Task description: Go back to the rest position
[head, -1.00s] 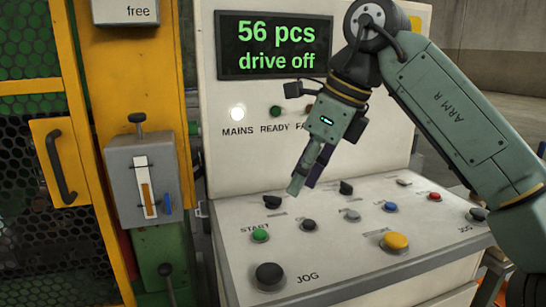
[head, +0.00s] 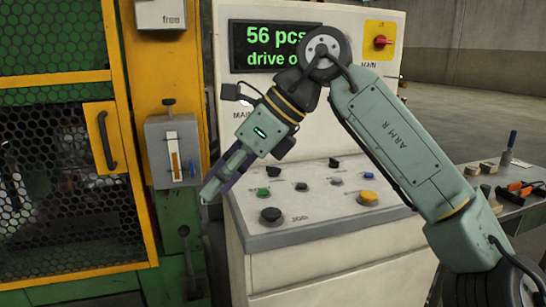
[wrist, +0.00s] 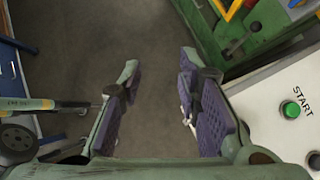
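My gripper (head: 210,192) is at the left front edge of the control desk (head: 290,240) in the head view, pointing down and left. In the wrist view my gripper (wrist: 160,85) has its two fingers well apart, with only bare floor between them, so it is open and empty. The green START button (wrist: 291,110) shows to the right of the fingers in the wrist view. My arm partly covers the display (head: 272,45), which reads "56 pcs" and "drive o".
A yellow and green machine with a mesh guard (head: 75,190) stands on the left. A grey box with a lever (head: 172,150) is close to my gripper. A side table (head: 500,205) with tools is at the right. Floor is open below the fingers in the wrist view.

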